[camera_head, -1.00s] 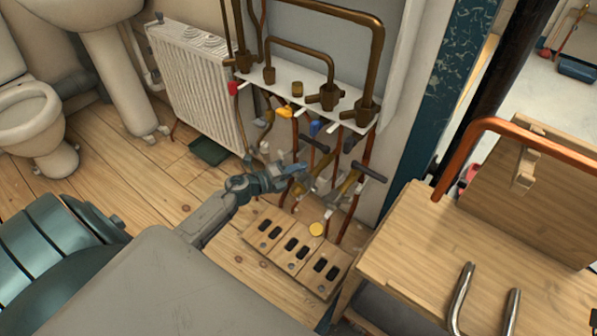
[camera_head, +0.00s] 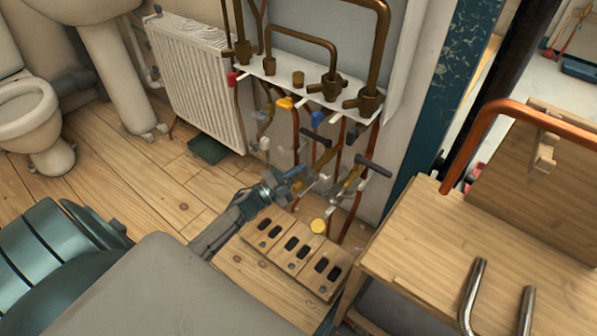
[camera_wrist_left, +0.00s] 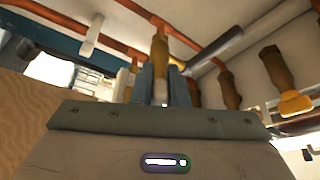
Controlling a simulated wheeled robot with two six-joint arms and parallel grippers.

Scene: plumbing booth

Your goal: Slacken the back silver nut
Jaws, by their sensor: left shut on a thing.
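My left gripper (camera_head: 298,178) is at the pipework, low under the brass valve with a dark lever (camera_head: 322,157) that stands further back. In the left wrist view its blue-grey jaws (camera_wrist_left: 160,88) are shut around a pale silver piece, which looks like the back silver nut (camera_wrist_left: 160,92), just below a brass valve body (camera_wrist_left: 160,50). The jaws hide most of the nut. A second brass valve with a dark lever (camera_head: 350,180) stands to the right, nearer to me. My right gripper is not in view.
Copper pipes and a white manifold shelf (camera_head: 330,100) stand close above. A wooden bench (camera_head: 440,240) stands right, a radiator (camera_head: 195,90) left.

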